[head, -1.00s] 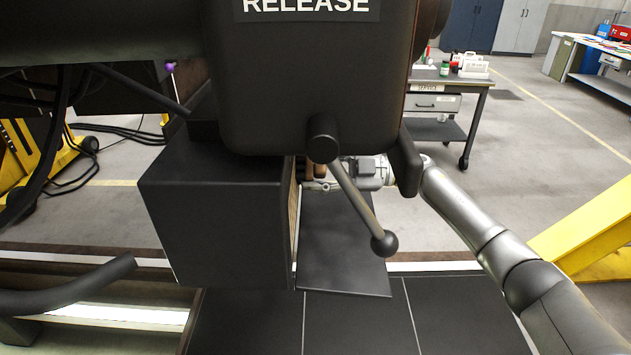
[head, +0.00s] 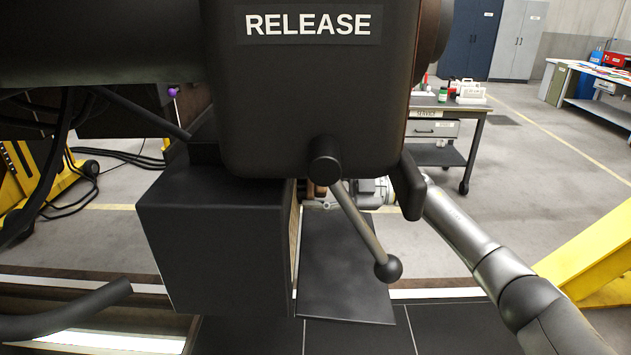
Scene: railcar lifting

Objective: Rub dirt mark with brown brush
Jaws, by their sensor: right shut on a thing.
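My right gripper (head: 330,200) is partly hidden behind the dark RELEASE housing and its lever, with its arm coming in from the right. It is shut on a brown thing (head: 319,190), seen only as a small piece under the housing, which looks like the brown brush. It is close to the right side of a black box, whose edge shows a brown strip. Whether the brush touches that surface cannot be seen. I cannot make out the dirt mark. My left gripper is not in view.
The RELEASE housing (head: 300,100) and its ball-ended lever (head: 360,232) block the middle. The black box (head: 215,245) stands below left, a dark plate (head: 345,270) beside it. A service cart (head: 440,130) stands behind; a yellow frame (head: 590,255) is at right.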

